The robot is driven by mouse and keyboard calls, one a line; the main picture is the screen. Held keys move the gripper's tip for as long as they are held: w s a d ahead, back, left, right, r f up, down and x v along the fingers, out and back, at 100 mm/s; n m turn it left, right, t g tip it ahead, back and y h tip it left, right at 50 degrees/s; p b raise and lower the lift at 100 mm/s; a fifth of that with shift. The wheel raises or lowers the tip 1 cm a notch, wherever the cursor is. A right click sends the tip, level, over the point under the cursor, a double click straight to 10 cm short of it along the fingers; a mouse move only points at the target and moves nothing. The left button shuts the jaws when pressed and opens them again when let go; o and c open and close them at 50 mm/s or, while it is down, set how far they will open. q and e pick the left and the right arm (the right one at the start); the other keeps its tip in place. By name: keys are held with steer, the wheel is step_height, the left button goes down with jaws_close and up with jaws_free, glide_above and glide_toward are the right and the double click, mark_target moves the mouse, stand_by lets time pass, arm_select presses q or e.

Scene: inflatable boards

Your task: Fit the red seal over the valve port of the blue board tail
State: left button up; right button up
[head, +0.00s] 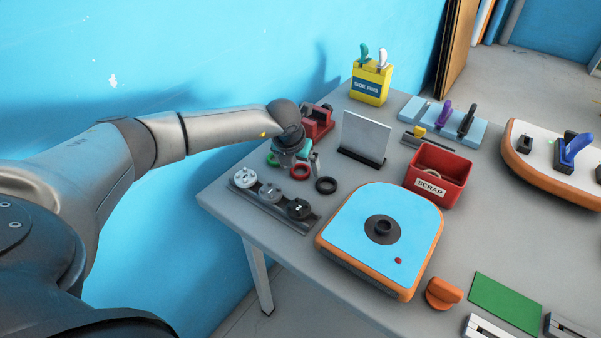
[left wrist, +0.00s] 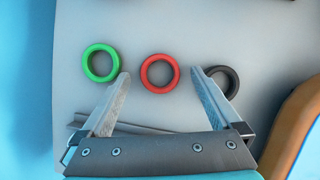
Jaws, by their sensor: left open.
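The red seal (left wrist: 160,89) lies flat on the grey table, between a green ring (left wrist: 86,65) and a black ring (left wrist: 237,82) in the left wrist view. My left gripper (left wrist: 159,72) is open above it, with one fingertip on each side of the red seal and nothing held. In the head view the gripper (head: 296,157) partly hides the red seal. The blue board tail (head: 360,215), with an orange edge, lies to the right. Its dark valve port (head: 383,227) stands up bare in the middle. My right gripper is not in view.
A rack with round valve parts (head: 271,193) stands in front of the rings. A grey upright plate (head: 365,136), a red scrap bin (head: 438,174) and a yellow side fins box (head: 371,85) stand behind. An orange knob-like piece (head: 443,293) lies near the table's front edge.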

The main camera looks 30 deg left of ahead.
arm_select(q)
steer(key=shift+w+f, duration=0.1)
steer(key=c, duration=1.4)
